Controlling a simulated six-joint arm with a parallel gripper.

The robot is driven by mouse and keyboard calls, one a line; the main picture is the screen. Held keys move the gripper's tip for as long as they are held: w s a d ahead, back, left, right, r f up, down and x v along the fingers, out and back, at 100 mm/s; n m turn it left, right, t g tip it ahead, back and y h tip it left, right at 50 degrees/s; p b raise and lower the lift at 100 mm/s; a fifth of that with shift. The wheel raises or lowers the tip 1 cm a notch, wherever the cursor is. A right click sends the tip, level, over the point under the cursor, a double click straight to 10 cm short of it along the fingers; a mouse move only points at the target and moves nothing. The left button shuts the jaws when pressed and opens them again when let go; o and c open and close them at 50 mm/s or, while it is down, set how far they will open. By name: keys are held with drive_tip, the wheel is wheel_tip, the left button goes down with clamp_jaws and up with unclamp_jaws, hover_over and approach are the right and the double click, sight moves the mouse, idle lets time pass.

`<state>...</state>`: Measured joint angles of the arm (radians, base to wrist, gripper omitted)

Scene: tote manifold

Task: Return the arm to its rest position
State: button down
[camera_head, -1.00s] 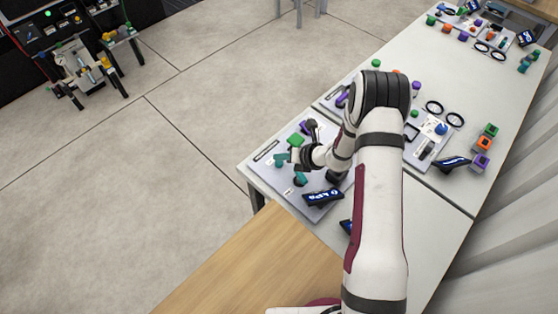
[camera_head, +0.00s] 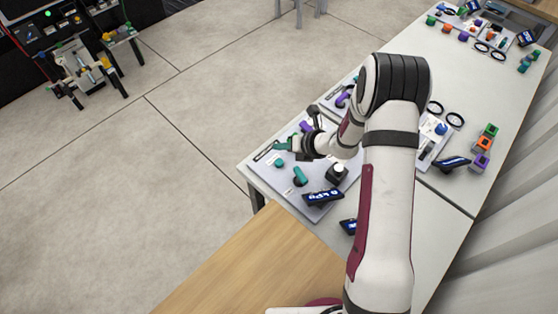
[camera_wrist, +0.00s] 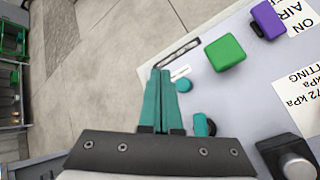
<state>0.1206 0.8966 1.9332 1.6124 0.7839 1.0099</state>
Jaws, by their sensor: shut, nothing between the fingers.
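My gripper (camera_head: 281,145) is over the near panel (camera_head: 258,171) at the left end of the white table. In the wrist view its two teal fingers (camera_wrist: 161,100) are together with nothing between them. A green block (camera_wrist: 225,53) sits on the panel to the right of the fingertips, apart from them. My gripper seems to hide this block in the head view. A teal handle (camera_head: 300,177) stands on the panel below the gripper in the picture. My arm reaches out from the lower right, with its elbow high over the table.
A purple piece (camera_wrist: 268,20), a teal lever (camera_wrist: 204,125) and a black knob (camera_wrist: 290,160) stand on the panel. A small display (camera_head: 323,197) is at its near edge. More panels and coloured cubes (camera_head: 484,145) lie farther right. Wooden surface (camera_head: 250,262) in front is clear.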

idle(0.5)
drive_tip(key=s+a+r+n+g+y, duration=0.1)
drive_tip(key=s+a+r+n+g, duration=0.15)
drive_tip(key=s+r+n, duration=0.65)
drive_tip(key=s+a+r+n+g, duration=0.2)
drive_tip(key=s+a+r+n, duration=0.1)
drive_tip(key=s+r+n, duration=0.6)
drive_tip(key=s+d+r+n+h, duration=0.1)
drive_tip(key=s+d+n+h, duration=0.2)
drive_tip(key=s+d+n, duration=0.2)
drive_tip(key=s+d+r+n+g+h, duration=0.1)
drive_tip(key=s+d+n+h, duration=0.2)
drive_tip(key=s, duration=0.8)
drive_tip(key=d+n, duration=0.2)
drive_tip(key=n, duration=0.1)
drive_tip(key=shift+r, duration=0.4)
drive_tip(key=shift+w+d+g, duration=0.1)
drive_tip(key=shift+g, duration=0.15)
